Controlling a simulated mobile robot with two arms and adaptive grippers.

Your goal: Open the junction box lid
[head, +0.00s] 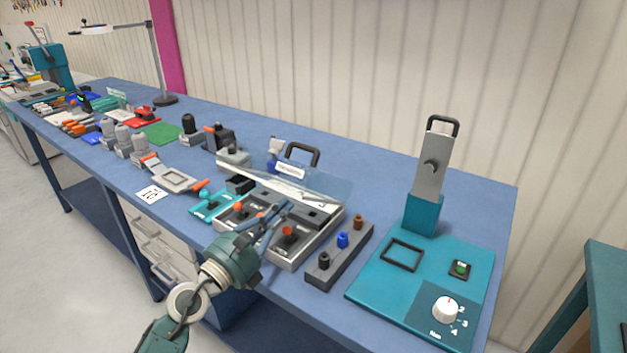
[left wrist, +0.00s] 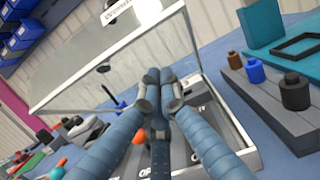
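The junction box (head: 335,222) is a grey tray on the blue bench with red and dark knobs inside. Its clear lid (head: 325,186) has a white label and a black handle (head: 303,148); it stands raised and tilted at the back of the box. In the left wrist view the framed lid (left wrist: 92,85) slants up over the box (left wrist: 238,140). My left gripper (head: 284,207) is over the front part of the box. In the left wrist view its blue fingers (left wrist: 158,76) are close together with nothing seen between them, below the lid. My right gripper is in neither view.
A grey block with three coloured pegs (head: 340,250) stands right of the box, then a teal fixture plate (head: 400,290) with an upright post (head: 430,170). Left are a small teal tray (head: 212,207), a numbered card (head: 151,194) and grey devices (head: 120,138).

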